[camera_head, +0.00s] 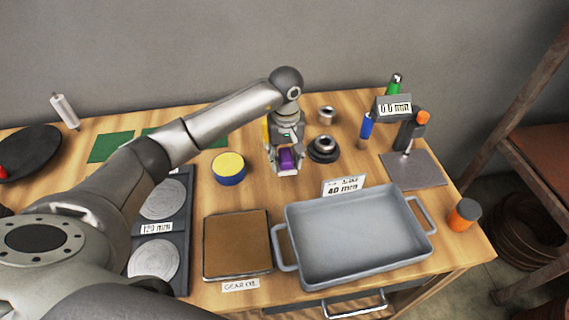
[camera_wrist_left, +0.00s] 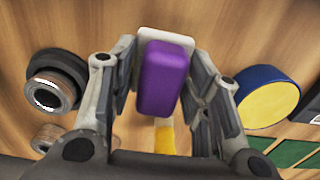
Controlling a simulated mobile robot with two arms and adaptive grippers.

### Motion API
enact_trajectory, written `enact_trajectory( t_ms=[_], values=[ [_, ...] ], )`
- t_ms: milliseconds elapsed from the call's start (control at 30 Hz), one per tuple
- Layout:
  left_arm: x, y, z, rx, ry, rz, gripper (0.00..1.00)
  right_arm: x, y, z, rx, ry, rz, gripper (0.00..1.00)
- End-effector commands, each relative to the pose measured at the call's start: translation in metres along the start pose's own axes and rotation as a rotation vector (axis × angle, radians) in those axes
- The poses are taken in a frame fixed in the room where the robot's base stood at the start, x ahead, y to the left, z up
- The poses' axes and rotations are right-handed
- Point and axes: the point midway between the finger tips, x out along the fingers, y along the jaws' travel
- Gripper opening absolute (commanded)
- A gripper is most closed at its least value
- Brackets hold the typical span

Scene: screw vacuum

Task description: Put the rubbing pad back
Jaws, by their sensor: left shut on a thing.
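The rubbing pad (camera_head: 287,159) is a purple block on a white base, in the middle of the table area in the head view. My left gripper (camera_head: 286,165) is shut on it, with one finger on each side. The left wrist view also shows the pad (camera_wrist_left: 162,80) between the fingers of the left gripper (camera_wrist_left: 162,60), its white base at the far end. I cannot tell whether the pad touches the table. My right gripper is not in view.
A blue and yellow round tin (camera_head: 229,168) stands left of the gripper, and a dark ring part (camera_head: 323,149) to the right. A grey tray (camera_head: 360,235) and a brown gear oil pan (camera_head: 237,245) lie in front. Green mats (camera_head: 111,147) lie at the back left.

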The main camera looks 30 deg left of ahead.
Motion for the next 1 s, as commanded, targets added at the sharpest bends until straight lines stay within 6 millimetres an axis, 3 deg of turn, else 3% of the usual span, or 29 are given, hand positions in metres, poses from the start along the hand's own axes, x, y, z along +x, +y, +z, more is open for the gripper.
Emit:
enact_trajectory(
  t_ms=[233,667,700,833,1000],
  values=[
    [0.032,-0.002,-0.003,-0.001,-0.004,-0.002,0.22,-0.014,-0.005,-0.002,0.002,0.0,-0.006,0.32],
    [0.041,-0.002,-0.004,0.001,0.0,-0.001,0.22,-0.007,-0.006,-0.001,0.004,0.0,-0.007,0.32],
    [0.039,-0.002,-0.004,0.0,0.0,-0.001,0.48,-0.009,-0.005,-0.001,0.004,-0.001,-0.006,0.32],
    [0.039,-0.002,-0.004,0.0,0.0,-0.001,0.65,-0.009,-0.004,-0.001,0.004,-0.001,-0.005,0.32],
    [0.039,-0.002,-0.004,0.0,-0.001,-0.001,0.66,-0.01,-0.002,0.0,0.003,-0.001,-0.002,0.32]
  ],
)
